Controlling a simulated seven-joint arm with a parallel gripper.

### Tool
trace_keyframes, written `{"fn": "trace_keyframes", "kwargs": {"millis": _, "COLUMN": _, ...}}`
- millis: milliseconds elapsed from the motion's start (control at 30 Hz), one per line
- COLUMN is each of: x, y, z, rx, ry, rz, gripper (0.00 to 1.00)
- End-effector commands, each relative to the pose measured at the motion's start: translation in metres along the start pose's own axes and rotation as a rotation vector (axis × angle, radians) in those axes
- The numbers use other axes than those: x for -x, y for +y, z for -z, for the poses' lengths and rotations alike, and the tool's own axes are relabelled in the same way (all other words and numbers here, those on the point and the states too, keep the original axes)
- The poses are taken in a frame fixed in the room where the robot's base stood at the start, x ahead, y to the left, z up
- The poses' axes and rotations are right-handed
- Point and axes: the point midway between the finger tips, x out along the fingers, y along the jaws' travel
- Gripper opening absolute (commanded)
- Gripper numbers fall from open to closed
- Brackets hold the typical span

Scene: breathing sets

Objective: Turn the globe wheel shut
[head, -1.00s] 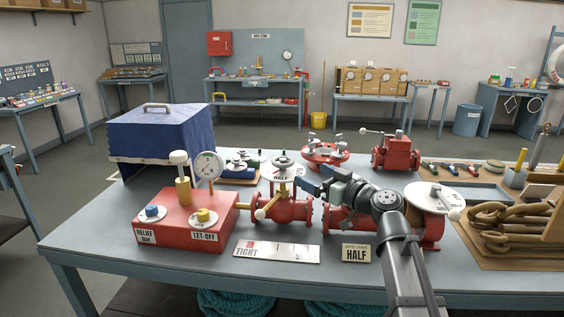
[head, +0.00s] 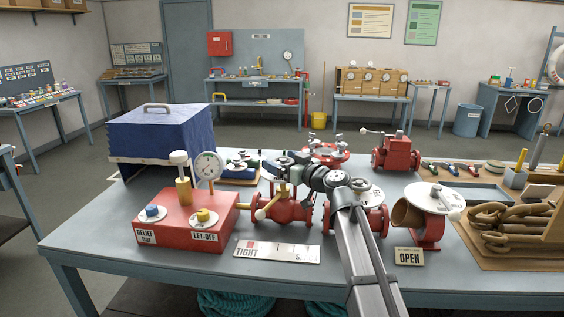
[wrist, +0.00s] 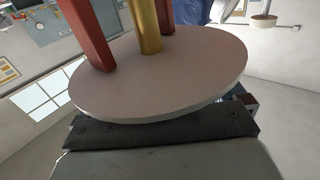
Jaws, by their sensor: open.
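The globe valve (head: 283,208) is a red body on the bench with a brass stem. It stands just right of the red pump box (head: 180,222). My gripper (head: 277,165) is at the valve's top, open, and largely hides the handwheel in the head view. In the wrist view a pale round plate (wrist: 160,75) fills the middle, with a brass stem (wrist: 149,25) and two red posts. The dark gripper edge (wrist: 160,125) lies close against the plate's rim. I cannot tell whether it touches the wheel.
A plate marked TIGHT (head: 277,252) lies in front of the valve, and a sign reads OPEN (head: 410,257). A valve with a white disc (head: 433,194) stands right.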

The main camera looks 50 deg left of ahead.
Motion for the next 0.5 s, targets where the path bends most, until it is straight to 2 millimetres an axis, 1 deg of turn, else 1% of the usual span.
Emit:
{"fn": "trace_keyframes", "kwargs": {"millis": 100, "x": -0.0034, "y": 0.0002, "z": -0.0001, "rx": 0.0, "ry": 0.0, "rz": -0.001, "gripper": 0.96}}
{"fn": "trace_keyframes", "kwargs": {"millis": 333, "x": -0.0034, "y": 0.0, "z": -0.0002, "rx": 0.0, "ry": 0.0, "rz": 0.0, "gripper": 0.96}}
{"fn": "trace_keyframes", "kwargs": {"millis": 367, "x": -0.0034, "y": -0.0001, "z": -0.0002, "rx": 0.0, "ry": 0.0, "rz": 0.0, "gripper": 0.95}}
{"fn": "trace_keyframes", "kwargs": {"millis": 500, "x": -0.0033, "y": -0.0001, "z": -0.0002, "rx": 0.0, "ry": 0.0, "rz": 0.0, "gripper": 0.82}}
